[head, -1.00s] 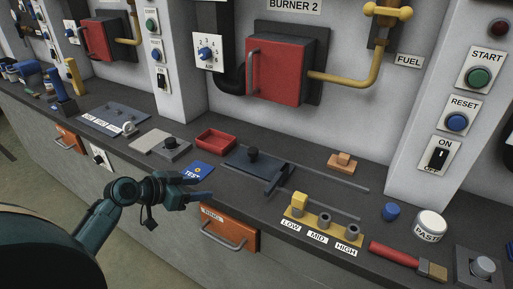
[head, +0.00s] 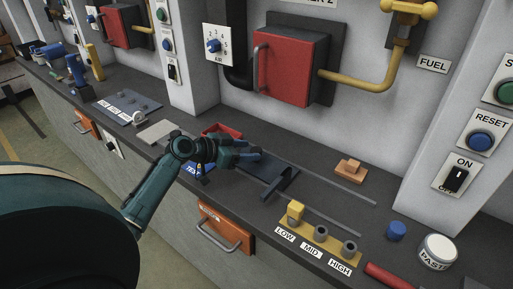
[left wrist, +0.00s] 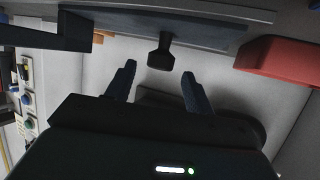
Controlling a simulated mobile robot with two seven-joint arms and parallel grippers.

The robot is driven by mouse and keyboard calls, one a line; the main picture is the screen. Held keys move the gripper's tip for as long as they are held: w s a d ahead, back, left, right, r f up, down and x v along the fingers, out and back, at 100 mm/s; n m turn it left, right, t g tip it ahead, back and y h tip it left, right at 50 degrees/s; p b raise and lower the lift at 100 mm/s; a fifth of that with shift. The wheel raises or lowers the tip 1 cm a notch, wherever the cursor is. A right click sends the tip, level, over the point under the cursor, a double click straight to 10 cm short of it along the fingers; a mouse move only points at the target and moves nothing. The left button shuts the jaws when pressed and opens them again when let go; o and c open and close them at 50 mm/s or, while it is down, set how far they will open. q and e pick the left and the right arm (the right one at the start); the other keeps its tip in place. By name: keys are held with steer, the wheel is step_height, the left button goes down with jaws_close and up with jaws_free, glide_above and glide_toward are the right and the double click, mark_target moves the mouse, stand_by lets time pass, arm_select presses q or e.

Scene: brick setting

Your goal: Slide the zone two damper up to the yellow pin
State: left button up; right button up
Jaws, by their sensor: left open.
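The damper is a dark blue-grey plate (head: 258,186) on the counter with a raised bar (head: 283,183) at its right end. Its black knob shows in the left wrist view (left wrist: 160,53), standing on the plate (left wrist: 205,35); my gripper hides it in the head view. The yellow pin (head: 295,211) stands at LOW on a yellow strip (head: 318,240), right of the bar and apart from it. My left gripper (head: 253,154) is open over the plate. In the left wrist view its fingertips (left wrist: 158,82) point at the knob, one on each side and just short of it.
A red tray (head: 210,129) and a blue TEST card (head: 192,170) lie left of the plate. Two thin rails (head: 335,187) run right along the counter. An orange block (head: 349,169) sits behind them. The red burner box (head: 290,70) is on the wall behind.

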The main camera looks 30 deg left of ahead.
mark_target(254, 150)
arm_select(q)
steer(key=shift+x, duration=2)
steer(key=shift+c, duration=0.3)
jaws_close()
